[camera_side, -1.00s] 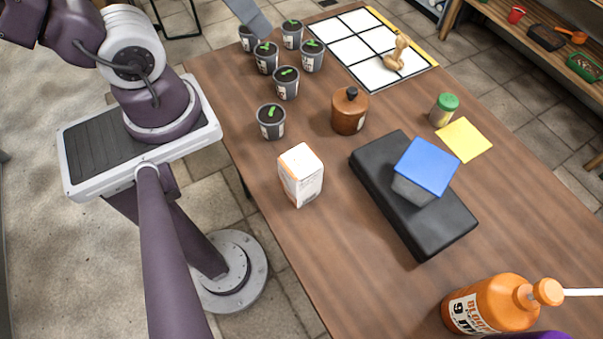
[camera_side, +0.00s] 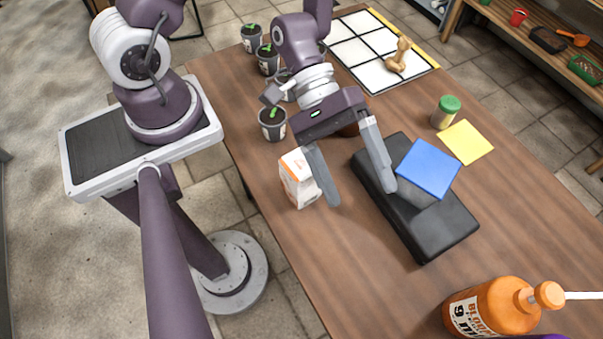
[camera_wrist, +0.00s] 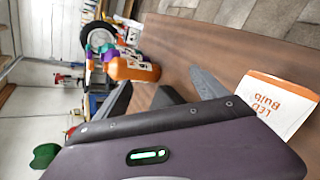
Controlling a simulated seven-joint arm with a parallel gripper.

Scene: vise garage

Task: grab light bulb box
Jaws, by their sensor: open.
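The light bulb box (camera_side: 295,180) is a white carton with orange print, standing upright near the table's left edge. In the wrist view the box (camera_wrist: 282,103) is at the right, with "LED Bulb" lettering. My gripper (camera_side: 360,197) is open and empty, its fingers pointing down. In the side view one finger overlaps the right part of the box, and the other overlaps the black case. The box is not between the fingers; I cannot tell whether the near finger touches it. In the wrist view a grey finger (camera_wrist: 207,84) shows left of the box.
A black case (camera_side: 440,230) with a blue-topped block (camera_side: 428,168) lies right of the box. Potted seedlings (camera_side: 272,124) stand behind it; a brown bottle is mostly hidden by my gripper. An orange bottle (camera_side: 490,305) stands at the front right. The table's front middle is clear.

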